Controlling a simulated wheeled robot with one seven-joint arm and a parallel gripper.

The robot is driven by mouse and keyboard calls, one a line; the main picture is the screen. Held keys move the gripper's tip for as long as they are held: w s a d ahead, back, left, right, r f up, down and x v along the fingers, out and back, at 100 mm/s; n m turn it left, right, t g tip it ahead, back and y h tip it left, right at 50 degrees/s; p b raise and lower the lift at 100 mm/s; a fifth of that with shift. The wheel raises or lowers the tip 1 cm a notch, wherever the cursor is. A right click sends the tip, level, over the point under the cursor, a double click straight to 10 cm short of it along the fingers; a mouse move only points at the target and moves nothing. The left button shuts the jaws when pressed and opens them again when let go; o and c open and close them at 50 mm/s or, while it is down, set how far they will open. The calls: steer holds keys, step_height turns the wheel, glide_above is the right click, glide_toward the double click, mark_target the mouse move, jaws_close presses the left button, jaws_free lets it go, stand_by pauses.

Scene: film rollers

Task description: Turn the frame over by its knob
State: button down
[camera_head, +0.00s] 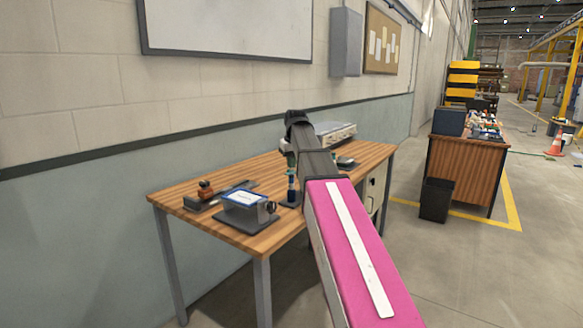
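The frame (243,197) is a small panel with a blue border and a pale face. It lies nearly flat on top of a dark grey holder (245,216) at the front of the wooden table. A small dark knob (270,207) shows at the holder's right side. My arm reaches in from the lower right, and my gripper (290,150) is at its far end, above the table and behind and right of the frame, apart from it. Its fingers are too small and partly hidden by the arm to tell their opening.
The wooden table (176,196) also bears an orange-brown stamp-like object (205,190) on a dark base left of the frame. A slim upright dark and teal item (291,188) stands close right of the knob. A pale grey device (335,132) sits at the back right.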

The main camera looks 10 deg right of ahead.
step_height(320, 180, up, 6)
stand_by(0.7)
steer(key=shift+s, duration=0.1)
